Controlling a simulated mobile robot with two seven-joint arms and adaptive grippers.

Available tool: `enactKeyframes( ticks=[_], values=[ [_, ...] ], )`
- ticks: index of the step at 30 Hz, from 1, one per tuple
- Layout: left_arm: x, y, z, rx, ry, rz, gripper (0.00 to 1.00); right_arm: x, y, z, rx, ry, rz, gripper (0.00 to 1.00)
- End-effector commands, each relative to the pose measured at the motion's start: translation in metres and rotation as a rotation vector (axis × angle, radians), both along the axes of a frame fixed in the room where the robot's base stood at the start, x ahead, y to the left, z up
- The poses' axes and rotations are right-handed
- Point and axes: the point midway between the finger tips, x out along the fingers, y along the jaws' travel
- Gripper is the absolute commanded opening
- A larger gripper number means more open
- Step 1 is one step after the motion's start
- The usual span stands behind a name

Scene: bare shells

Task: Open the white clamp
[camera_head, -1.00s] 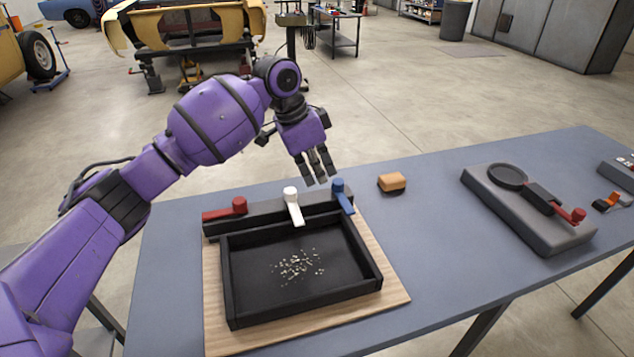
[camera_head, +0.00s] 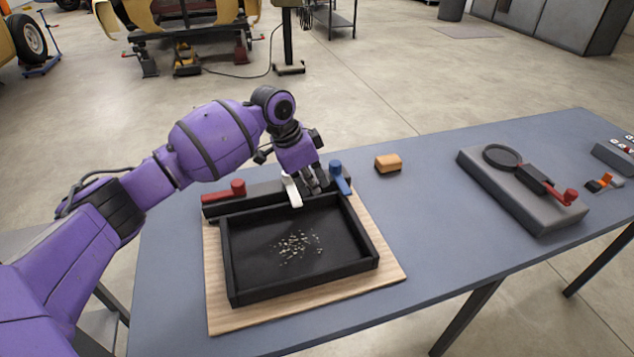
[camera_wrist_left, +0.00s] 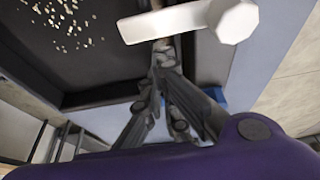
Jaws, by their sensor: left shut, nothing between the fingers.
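The white clamp (camera_head: 291,190) sits on the black bar at the back of a black tray, between a red clamp (camera_head: 226,192) and a blue clamp (camera_head: 341,178). Its lever points toward the tray. My left gripper (camera_head: 312,187) is shut and empty, low and just right of the white lever. In the left wrist view the white clamp (camera_wrist_left: 190,20) lies across the top, its round knob at the right, with the fingertips (camera_wrist_left: 163,48) close to the lever's side. I cannot tell whether they touch. My right gripper is not in view.
The black tray (camera_head: 240,288) with scattered pale bits stands on a wooden board (camera_head: 390,276) on the blue-grey table (camera_head: 440,230). An orange block (camera_head: 388,163) lies to the right. A grey fixture (camera_head: 530,205) with a red-knobbed handle is farther right.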

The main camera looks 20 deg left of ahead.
Motion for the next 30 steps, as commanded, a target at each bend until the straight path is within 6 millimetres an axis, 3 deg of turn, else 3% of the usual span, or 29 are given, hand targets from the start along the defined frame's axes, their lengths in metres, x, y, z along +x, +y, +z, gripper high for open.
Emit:
enactKeyframes(
  ticks=[8, 30],
  values=[
    [0.000, 0.000, 0.000, 0.000, 0.000, -0.003, 0.00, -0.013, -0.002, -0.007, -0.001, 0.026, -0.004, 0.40],
    [-0.011, 0.006, 0.000, 0.000, 0.001, -0.152, 0.00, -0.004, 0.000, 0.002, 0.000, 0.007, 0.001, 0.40]
  ],
)
